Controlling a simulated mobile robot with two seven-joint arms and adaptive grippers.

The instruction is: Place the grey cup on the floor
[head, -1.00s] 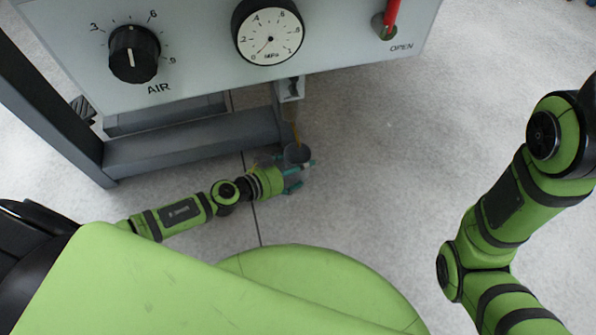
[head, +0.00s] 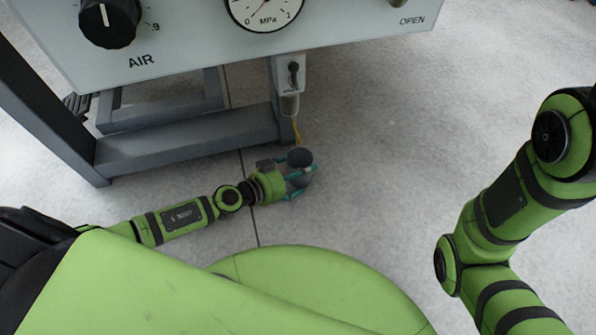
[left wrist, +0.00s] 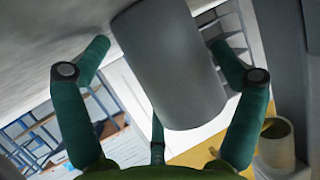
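The grey cup (head: 300,157) is at my left gripper (head: 302,181), low down near the floor (head: 400,150) beside the machine's frame. In the left wrist view the cup (left wrist: 172,65) fills the middle, between the two green fingers of my left gripper (left wrist: 160,43). The fingertips bend inward and appear to touch it from both sides.
A grey machine panel (head: 200,45) with an AIR knob (head: 108,22) and a gauge (head: 263,8) overhangs the far side. Its dark frame beam (head: 190,143) lies close to my left gripper. A white nozzle unit (head: 290,80) hangs above the cup. Open floor lies to the right.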

